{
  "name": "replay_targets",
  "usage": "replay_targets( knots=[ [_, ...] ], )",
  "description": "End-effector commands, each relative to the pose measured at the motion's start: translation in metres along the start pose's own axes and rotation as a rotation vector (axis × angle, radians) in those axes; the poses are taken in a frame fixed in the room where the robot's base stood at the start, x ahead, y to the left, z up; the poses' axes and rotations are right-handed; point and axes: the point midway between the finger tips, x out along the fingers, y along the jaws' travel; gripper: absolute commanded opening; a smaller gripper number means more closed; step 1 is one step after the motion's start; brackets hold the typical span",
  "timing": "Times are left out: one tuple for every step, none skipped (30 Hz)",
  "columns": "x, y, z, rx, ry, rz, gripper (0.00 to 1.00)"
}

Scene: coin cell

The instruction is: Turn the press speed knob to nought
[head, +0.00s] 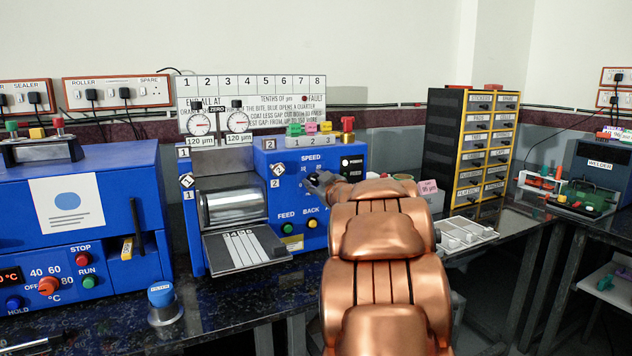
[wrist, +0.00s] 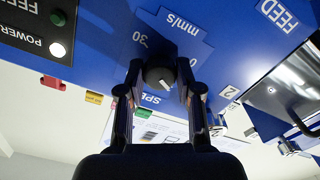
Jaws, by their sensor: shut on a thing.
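The press (head: 345,160) is a blue machine with a SPEED dial on its front panel. My gripper (head: 318,181) reaches that dial and covers most of it in the head view. In the wrist view, which is upside down, the dark round speed knob (wrist: 160,76) sits between the two fingers of my gripper (wrist: 159,70), one finger on each side. The marks 30, 0 and mm/s show around it. A small pale mark shows on the knob's face, but I cannot tell which number it points to.
The FEED button (head: 287,229) and BACK button (head: 312,223) are below the dial. Power lamps (head: 346,161) are at its right. The rollers (head: 233,205) and a sloping feed plate (head: 245,246) are to the left. A white tray (head: 462,246) lies right of my arm.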

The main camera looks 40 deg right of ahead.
Motion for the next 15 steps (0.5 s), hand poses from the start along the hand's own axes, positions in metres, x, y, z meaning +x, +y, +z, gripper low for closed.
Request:
replay_targets(
  knots=[
    [-0.0001, -0.0005, 0.0013, -0.045, -0.002, 0.000, 0.00],
    [-0.0001, -0.0007, 0.0014, -0.073, -0.002, -0.001, 0.00],
    [-0.0001, -0.0007, 0.0014, -0.112, -0.002, -0.001, 0.00],
    [-0.0002, -0.0006, 0.0017, -0.141, -0.002, 0.000, 0.00],
    [-0.0003, -0.0004, 0.0017, -0.169, -0.002, 0.000, 0.00],
    [-0.0003, -0.0002, 0.0016, -0.207, -0.001, 0.001, 0.00],
    [-0.0003, -0.0003, 0.0015, -0.235, -0.001, 0.001, 0.00],
    [-0.0002, -0.0005, 0.0014, -0.264, 0.000, 0.000, 0.00],
    [-0.0001, -0.0010, 0.0015, -0.303, 0.000, 0.000, 0.00],
    [-0.0001, -0.0012, 0.0015, -0.332, 0.000, -0.001, 0.00],
    [-0.0001, -0.0012, 0.0015, -0.359, 0.000, -0.001, 0.00],
    [-0.0003, -0.0009, 0.0016, -0.397, 0.001, 0.000, 0.00],
    [-0.0003, -0.0009, 0.0017, -0.426, 0.001, 0.000, 0.00],
    [-0.0003, -0.0011, 0.0018, -0.454, 0.001, 0.000, 0.00],
    [-0.0001, -0.0016, 0.0019, -0.493, 0.001, -0.001, 0.00]
  ],
)
